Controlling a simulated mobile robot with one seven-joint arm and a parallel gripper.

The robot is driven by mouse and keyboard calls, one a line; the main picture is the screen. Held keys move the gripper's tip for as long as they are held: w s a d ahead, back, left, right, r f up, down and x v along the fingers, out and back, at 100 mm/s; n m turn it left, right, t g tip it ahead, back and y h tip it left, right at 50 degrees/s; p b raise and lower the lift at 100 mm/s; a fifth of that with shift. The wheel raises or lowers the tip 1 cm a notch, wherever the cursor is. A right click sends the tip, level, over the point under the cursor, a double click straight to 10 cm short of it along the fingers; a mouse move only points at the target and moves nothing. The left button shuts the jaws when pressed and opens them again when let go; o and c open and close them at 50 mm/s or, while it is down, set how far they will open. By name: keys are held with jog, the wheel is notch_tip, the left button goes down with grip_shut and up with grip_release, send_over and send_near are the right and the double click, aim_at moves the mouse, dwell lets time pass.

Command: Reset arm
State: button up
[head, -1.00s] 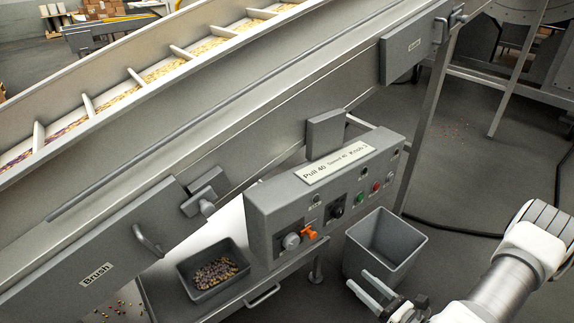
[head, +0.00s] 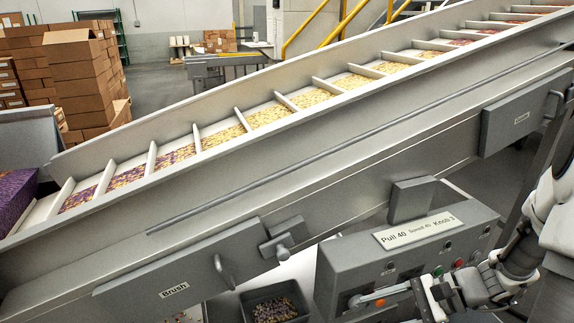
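My arm comes in from the right edge, and my gripper (head: 428,302) is low in the head view, in front of the right half of the grey control box (head: 338,272). Its two fingers look slightly apart, with nothing seen between them. The orange-handled switch (head: 378,303) on the box is just left of my gripper. I cannot tell whether they touch. My gripper and arm hide part of the box's front, while a green and a red button (head: 459,263) still show.
The sloped conveyor (head: 300,160) with candy between its ribs crosses the view. A brush cover (head: 180,280) hangs on its side. A dark bin of candies (head: 275,308) is at the bottom edge. Stacked cartons (head: 85,75) stand at the back left.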

jog(key=s+a+r+n+t+h+p, duration=0.1)
jog(key=s+a+r+n+h+p, duration=0.1)
jog(key=r+n, duration=0.5)
jog(key=s+a+r+n+t+h+p, duration=0.2)
jog(key=s+r+n+h+p, duration=0.3)
jog(key=r, duration=1.2)
jog(key=s+n+h, duration=0.1)
jog(key=n+h, duration=0.1)
jog(key=h, duration=0.2)
jog(key=shift+s+a+r+n+t, duration=0.25)
jog(key=shift+s+r+n+t, duration=0.05)
jog(key=shift+s, duration=0.05)
jog(key=shift+d, duration=0.1)
